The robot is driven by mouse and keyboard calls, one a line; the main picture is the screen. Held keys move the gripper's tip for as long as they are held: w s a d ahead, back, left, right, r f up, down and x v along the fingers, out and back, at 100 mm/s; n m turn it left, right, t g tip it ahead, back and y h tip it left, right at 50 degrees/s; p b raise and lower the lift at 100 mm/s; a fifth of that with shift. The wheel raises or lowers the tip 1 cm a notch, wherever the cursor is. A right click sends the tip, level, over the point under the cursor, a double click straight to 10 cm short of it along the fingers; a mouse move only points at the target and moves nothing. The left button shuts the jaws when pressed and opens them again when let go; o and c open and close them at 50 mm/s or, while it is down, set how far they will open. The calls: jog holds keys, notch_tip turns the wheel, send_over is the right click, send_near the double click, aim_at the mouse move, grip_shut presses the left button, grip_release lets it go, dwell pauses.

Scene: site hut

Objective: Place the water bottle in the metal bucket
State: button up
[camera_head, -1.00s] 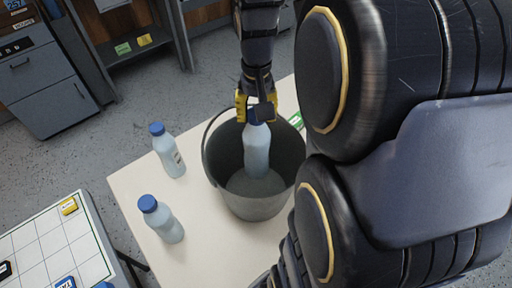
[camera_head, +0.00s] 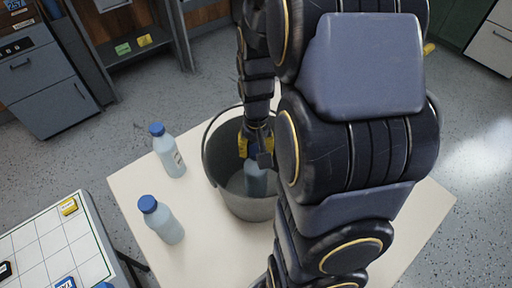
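The metal bucket (camera_head: 212,157) is dark grey and stands upright on the pale table, with its handle showing at the left rim. A pale blue water bottle (camera_head: 256,181) is upright inside the bucket. My gripper (camera_head: 256,146), with yellow fingers, reaches down within the bucket's mouth and is shut around the top of this bottle. The bottle's cap is hidden by the gripper. I cannot tell whether the bottle's base touches the bucket floor. Two more water bottles with blue caps stand on the table left of the bucket, one farther back (camera_head: 172,158) and one nearer (camera_head: 166,224).
The pale table (camera_head: 128,186) has bare room at its left side and right corner. A gridded white board (camera_head: 45,251) with small coloured blocks stands at lower left. A grey drawer cabinet (camera_head: 50,90) and shelf are at the back. My arm covers much of the right side.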

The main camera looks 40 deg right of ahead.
jog(key=o, duration=1)
jog(key=shift+f, duration=0.15)
jog(key=shift+c, duration=0.2)
